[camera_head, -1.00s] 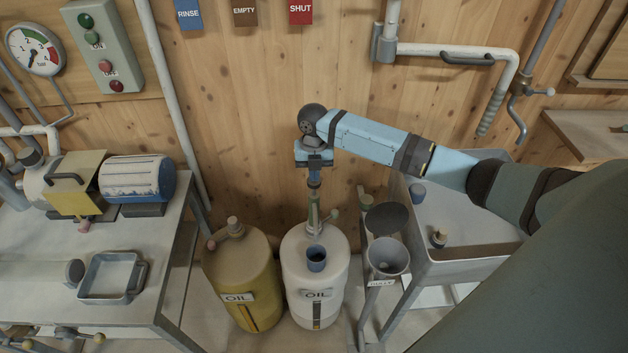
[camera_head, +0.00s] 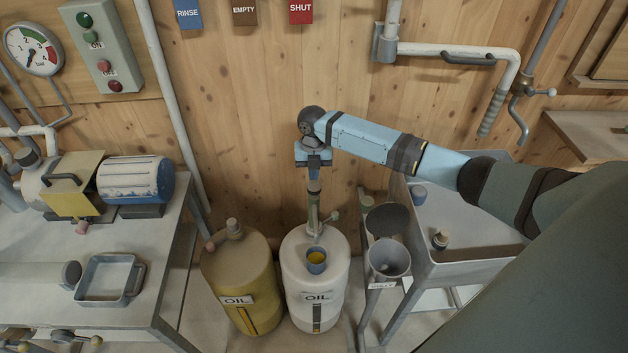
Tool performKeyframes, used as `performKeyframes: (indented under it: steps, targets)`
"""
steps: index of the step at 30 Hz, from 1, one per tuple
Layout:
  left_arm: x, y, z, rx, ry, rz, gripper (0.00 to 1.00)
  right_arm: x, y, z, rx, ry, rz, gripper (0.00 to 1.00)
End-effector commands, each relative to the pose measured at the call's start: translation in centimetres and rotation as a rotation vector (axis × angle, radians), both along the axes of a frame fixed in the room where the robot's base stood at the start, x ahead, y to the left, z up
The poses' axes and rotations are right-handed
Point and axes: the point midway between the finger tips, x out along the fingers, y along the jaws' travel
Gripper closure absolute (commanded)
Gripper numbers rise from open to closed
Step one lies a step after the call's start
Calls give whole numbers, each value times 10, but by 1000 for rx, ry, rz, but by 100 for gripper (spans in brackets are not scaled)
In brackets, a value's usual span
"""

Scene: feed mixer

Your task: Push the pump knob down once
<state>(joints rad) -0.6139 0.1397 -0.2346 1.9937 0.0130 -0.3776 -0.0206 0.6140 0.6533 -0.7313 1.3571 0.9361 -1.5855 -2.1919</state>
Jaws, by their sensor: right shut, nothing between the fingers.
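A white drum (camera_head: 300,284) marked OIL stands on the floor against the wood wall. My right gripper (camera_head: 314,229) points down over the drum's top, shut with nothing in it. Its fingertips are at the pump on the drum; the pump knob is hidden behind them, so I cannot tell whether they touch it. A short side piece with a rounded tip (camera_head: 335,215) shows to the right of the fingers. A blue cup (camera_head: 316,268) at the front of the drum's top holds yellow liquid. My left gripper is out of view.
A yellow OIL drum (camera_head: 237,272) with its own pump knob (camera_head: 233,225) stands close on the left. A grey funnel (camera_head: 389,257) and a grey sink (camera_head: 468,262) are on the right. A metal table (camera_head: 150,262) with a square tray (camera_head: 109,279) is at left.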

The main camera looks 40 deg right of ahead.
Motion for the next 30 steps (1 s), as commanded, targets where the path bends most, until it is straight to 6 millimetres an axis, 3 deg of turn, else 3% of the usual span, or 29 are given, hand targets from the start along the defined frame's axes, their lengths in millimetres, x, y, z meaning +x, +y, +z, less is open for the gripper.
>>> performKeyframes:
  steps: [8, 21, 30]
  targets:
    - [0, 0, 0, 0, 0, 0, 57, 1, -1, 9, 0, -1, 1, 100]
    - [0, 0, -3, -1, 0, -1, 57, 9, -5, 102, 0, -4, 0, 100]
    - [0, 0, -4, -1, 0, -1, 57, 12, -7, 136, 0, -1, 0, 100]
